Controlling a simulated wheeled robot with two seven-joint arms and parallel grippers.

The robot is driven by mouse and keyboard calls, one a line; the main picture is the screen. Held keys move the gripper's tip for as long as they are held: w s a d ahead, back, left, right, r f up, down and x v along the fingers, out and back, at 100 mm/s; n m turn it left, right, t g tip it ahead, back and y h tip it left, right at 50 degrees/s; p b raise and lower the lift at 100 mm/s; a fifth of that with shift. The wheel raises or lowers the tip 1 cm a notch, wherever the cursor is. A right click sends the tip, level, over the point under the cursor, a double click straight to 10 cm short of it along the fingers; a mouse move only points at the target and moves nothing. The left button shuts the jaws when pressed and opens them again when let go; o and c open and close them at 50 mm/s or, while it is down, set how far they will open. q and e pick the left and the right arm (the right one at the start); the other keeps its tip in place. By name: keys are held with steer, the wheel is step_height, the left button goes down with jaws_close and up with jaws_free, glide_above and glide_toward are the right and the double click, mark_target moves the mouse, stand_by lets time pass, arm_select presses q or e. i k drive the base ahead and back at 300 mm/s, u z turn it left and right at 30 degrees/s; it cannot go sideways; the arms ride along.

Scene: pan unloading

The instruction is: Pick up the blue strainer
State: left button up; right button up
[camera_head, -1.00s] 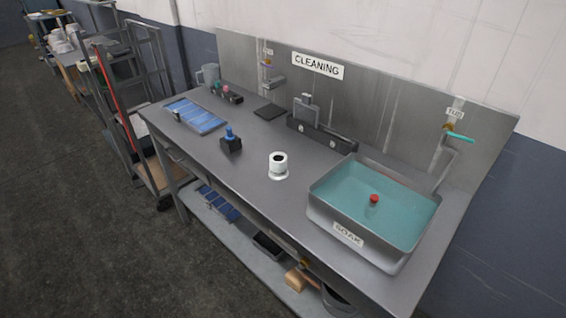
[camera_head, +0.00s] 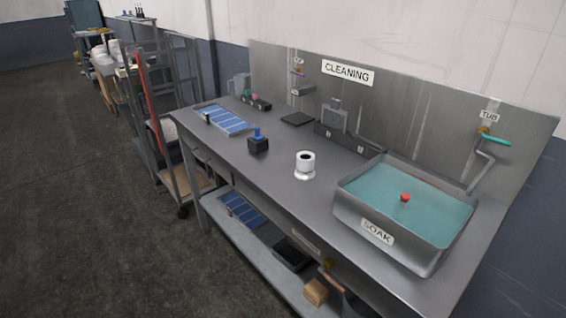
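No thing that I can clearly make out as a strainer shows. A small blue-topped item (camera_head: 257,134) stands upright in a dark square block (camera_head: 258,146) on the metal counter (camera_head: 270,180), left of the middle. A blue segmented panel or tray (camera_head: 222,120) lies flat at the counter's left end. I cannot tell whether either is the blue strainer. Neither of my grippers is in view.
A soak tub (camera_head: 377,231) of teal liquid with a red knob (camera_head: 405,197) stands at the right. A white cylinder (camera_head: 305,164) stands mid-counter. The lower shelf (camera_head: 240,248) holds a blue panel and dark tray. A cart (camera_head: 186,180) stands left; the floor is clear.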

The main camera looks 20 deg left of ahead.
mark_target(257, 137)
steer(key=z, duration=1.25)
steer(key=k, duration=0.1)
steer(key=u, duration=3)
steer(key=i, duration=1.15)
steer(key=z, duration=0.35)
steer(key=i, duration=1.1)
steer(key=z, duration=0.9)
